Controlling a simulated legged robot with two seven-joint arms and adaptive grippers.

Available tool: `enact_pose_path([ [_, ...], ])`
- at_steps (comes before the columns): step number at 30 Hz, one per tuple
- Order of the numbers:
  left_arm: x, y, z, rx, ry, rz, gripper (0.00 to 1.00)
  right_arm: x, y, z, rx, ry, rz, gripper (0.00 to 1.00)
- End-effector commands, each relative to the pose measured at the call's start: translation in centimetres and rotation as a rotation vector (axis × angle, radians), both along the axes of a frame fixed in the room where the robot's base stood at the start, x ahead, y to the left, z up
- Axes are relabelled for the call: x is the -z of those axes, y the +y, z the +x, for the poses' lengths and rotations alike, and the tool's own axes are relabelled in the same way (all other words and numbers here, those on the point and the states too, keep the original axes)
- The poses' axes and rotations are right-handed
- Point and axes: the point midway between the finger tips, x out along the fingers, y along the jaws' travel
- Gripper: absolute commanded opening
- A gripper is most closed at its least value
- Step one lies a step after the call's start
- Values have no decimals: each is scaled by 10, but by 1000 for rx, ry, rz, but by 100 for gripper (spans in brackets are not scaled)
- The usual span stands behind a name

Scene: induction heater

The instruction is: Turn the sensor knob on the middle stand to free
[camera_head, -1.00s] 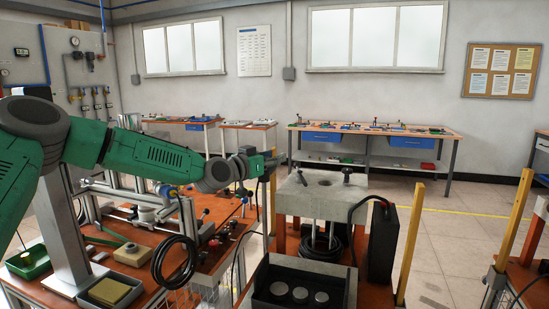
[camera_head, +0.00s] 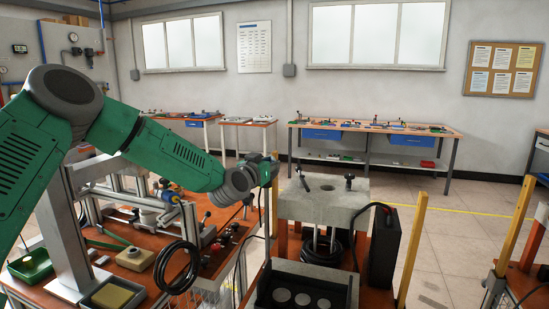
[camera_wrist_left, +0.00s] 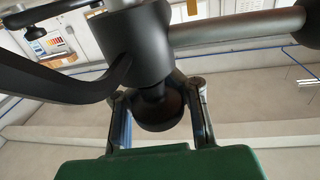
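In the left wrist view a round black knob (camera_wrist_left: 158,112) sticks out from a black clamp body (camera_wrist_left: 138,45) joined to a silver rod (camera_wrist_left: 240,27). My left gripper (camera_wrist_left: 160,125) is open, with one finger on each side of the knob. I cannot tell whether either finger touches it. In the head view my left gripper (camera_head: 268,170) is at the left edge of the middle stand's grey block (camera_head: 335,205). A dark handle (camera_head: 303,180) and a small black knob (camera_head: 349,182) show on the block. My right gripper is out of view.
A black tray with round pieces (camera_head: 302,298) is in front of the stand. A black box with a cable (camera_head: 383,250) and a yellow post (camera_head: 411,250) stand at its right. The left bench (camera_head: 135,290) holds a frame, small trays and a coiled black cable.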

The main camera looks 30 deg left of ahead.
Motion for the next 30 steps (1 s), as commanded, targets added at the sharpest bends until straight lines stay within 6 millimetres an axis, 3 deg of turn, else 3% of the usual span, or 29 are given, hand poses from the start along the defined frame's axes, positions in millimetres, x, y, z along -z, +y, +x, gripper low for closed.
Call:
enact_pose_path([
  [15, 5, 7, -7, -485, 12, 9, 0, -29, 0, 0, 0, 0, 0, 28],
  [30, 5, 11, -14, -953, 6, 5, 0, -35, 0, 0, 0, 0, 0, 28],
])
